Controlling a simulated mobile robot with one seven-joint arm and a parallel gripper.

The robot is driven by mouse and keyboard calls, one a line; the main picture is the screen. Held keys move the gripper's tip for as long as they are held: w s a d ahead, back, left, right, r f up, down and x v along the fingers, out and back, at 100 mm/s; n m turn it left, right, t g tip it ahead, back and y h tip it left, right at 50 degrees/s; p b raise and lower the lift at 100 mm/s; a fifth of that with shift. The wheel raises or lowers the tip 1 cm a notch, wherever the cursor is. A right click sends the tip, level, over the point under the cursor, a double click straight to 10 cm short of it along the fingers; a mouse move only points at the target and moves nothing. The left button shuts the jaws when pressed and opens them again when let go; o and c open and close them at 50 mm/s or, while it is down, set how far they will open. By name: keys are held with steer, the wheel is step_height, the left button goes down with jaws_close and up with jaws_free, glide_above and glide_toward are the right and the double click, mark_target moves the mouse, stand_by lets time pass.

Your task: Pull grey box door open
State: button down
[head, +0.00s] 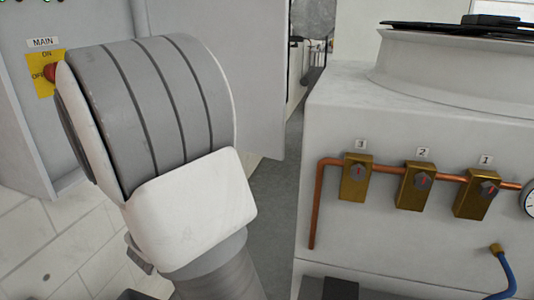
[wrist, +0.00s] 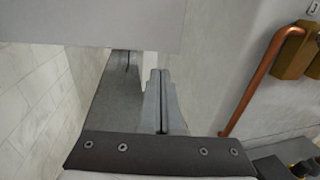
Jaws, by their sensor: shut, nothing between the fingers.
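The grey box (head: 20,120) is at the left of the head view, with a MAIN label and a red switch on a yellow plate (head: 44,72). A flat grey panel (head: 262,80), which looks like its door standing out from the box, shows behind my arm. My arm hides the part between box and panel. In the wrist view a grey panel (wrist: 90,22), probably the same door, crosses the upper left. My gripper (wrist: 160,74) is shut and empty, its tips just below and beside the panel's lower edge; I cannot tell if they touch. The head view hides my gripper.
A white machine (head: 400,100) stands at the right with a copper pipe (head: 330,162), numbered brass valves (head: 415,186) and a gauge (head: 529,199). A strip of grey floor (head: 275,190) is clear between it and the tiled surface (head: 60,240) at left.

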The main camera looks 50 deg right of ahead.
mark_target(267, 153)
steer(key=x, duration=1.4)
steer(key=shift+d+b, duration=0.2)
steer(key=shift+b, duration=0.1)
steer(key=shift+d, duration=0.15)
steer(key=w+b+x, duration=0.1)
steer(key=b+x, duration=0.1)
steer(key=x, duration=1.4)
steer(key=shift+b, duration=0.35)
steer(key=shift+w+a+f, duration=0.1)
steer(key=shift+a+f, duration=0.05)
steer(key=shift+a, duration=0.1)
